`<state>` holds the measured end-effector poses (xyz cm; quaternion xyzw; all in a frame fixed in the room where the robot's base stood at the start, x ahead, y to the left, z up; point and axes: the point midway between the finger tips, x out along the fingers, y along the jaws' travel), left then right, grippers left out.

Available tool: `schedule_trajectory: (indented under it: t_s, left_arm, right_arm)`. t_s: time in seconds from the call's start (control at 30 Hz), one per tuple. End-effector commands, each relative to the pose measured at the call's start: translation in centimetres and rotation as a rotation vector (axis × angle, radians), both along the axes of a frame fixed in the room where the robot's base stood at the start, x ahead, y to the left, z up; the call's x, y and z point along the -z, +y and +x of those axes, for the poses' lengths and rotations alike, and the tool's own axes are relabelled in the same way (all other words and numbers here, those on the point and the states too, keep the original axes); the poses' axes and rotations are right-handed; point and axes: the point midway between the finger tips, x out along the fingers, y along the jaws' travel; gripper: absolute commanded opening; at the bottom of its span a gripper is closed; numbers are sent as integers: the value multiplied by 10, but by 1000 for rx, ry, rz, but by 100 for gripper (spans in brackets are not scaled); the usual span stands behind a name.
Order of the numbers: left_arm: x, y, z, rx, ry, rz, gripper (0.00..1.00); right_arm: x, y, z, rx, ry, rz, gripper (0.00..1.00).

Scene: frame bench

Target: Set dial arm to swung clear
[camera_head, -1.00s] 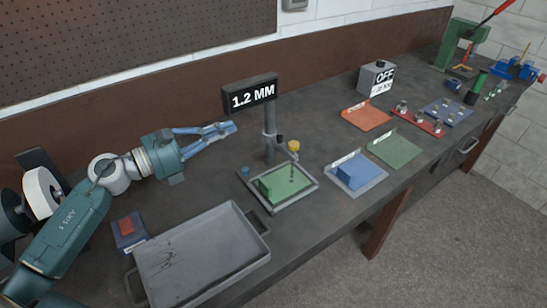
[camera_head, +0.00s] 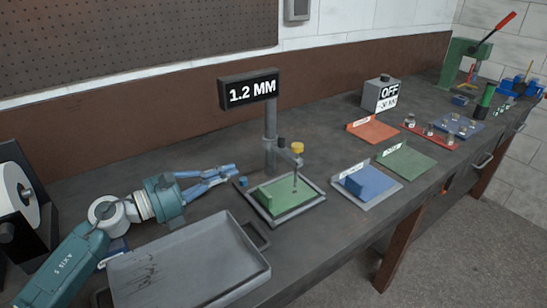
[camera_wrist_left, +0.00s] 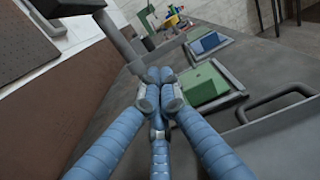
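The gauge stand has a grey post (camera_head: 270,135) with a display (camera_head: 249,89) reading "1.2 MM". A thin stem hangs from the arm over the green block (camera_head: 280,197) in a grey-rimmed tray. Whether the stem touches the block is unclear. My right gripper is out of view.
A large grey tray (camera_head: 190,262) lies in front of my left gripper. Right of the stand are a blue block (camera_head: 370,182) on a plate, a green mat (camera_head: 407,160), an orange mat (camera_head: 372,131) and a box reading "OFF" (camera_head: 381,95). The brown backboard (camera_head: 150,140) runs behind.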

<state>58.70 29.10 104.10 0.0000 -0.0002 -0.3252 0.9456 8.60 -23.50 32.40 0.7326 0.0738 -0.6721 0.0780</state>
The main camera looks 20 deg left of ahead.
Motion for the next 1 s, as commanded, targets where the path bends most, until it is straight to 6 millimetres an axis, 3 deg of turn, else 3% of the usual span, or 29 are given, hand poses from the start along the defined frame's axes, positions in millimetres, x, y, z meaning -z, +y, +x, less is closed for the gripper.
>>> schedule_trajectory:
  t_s: [0.27,0.7,1.0]
  left_arm:
    - [-4,-12,15,1,-2,-2,0]
    - [-5,-67,87,-1,-1,-4,0]
    - [-1,-85,109,0,0,0,0]
  right_arm:
    - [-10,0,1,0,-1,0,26]
    - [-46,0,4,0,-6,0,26]
    - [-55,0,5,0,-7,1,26]
